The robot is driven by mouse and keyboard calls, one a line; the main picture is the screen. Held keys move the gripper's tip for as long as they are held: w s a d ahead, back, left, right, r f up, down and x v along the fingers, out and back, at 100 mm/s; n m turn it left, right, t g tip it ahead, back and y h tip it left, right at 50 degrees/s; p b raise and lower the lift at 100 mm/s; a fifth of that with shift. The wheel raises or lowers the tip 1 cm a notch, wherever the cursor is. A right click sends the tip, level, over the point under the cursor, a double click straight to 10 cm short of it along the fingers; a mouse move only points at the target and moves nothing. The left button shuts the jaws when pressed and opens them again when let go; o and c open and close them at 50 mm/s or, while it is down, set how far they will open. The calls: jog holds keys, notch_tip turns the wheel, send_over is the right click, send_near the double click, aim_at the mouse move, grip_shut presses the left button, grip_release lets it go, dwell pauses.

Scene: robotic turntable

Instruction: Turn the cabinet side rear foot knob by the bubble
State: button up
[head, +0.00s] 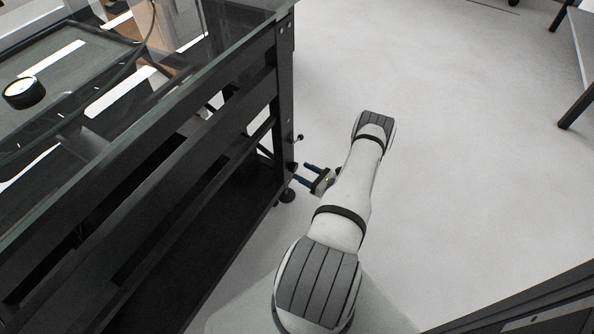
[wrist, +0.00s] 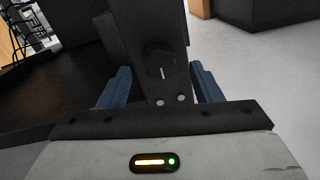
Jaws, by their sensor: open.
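A round black bubble level (head: 23,92) with a pale face sits at the far left of the head view. A small dark knob (head: 292,168) shows low on the near corner leg of the black cabinet frame (head: 284,90), above a round foot (head: 287,196). My gripper (head: 301,174) is open beside that leg, with its blue fingers pointing at the knob. In the wrist view the fingers (wrist: 163,82) stand apart on either side of the dark leg. A dark rounded shape (wrist: 160,60), perhaps the knob, shows between them; contact cannot be told.
A small lever-like part (head: 299,138) sticks out from the leg above the knob. Pale floor (head: 460,150) is clear to the right. Another table's leg (head: 577,107) stands at the right edge.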

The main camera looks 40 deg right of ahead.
aim_at(293, 167)
jog(key=shift+x, duration=1.3)
jog(key=c, duration=0.9)
jog(key=shift+a, duration=0.2)
jog(key=shift+c, duration=0.4)
jog(key=shift+d, duration=0.1)
jog(key=shift+n+b, duration=0.3)
jog(key=shift+b, duration=0.05)
